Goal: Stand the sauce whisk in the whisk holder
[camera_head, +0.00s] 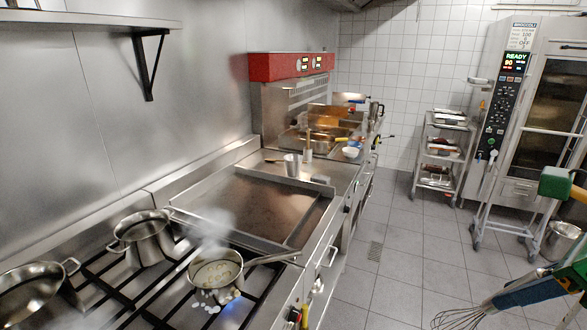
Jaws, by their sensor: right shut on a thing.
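The sauce whisk (461,318) is at the bottom right, its wire loops pointing lower left and its dark blue handle (527,293) running up to the right. My right gripper (566,276), partly cut off by the right edge, is shut on the handle and holds the whisk above the floor. A metal cup (291,165) stands on the counter beyond the griddle and looks like the whisk holder, though I cannot be sure. It is well to the left of the whisk and apart from it. My left gripper is not in view.
A steaming saucepan (215,268) and pots (142,236) stand on the stove at the left. The griddle (250,208) lies between stove and cup. A small pale container (308,152) stands beside the cup. A rack (441,155) and oven are at the back right; the floor between is clear.

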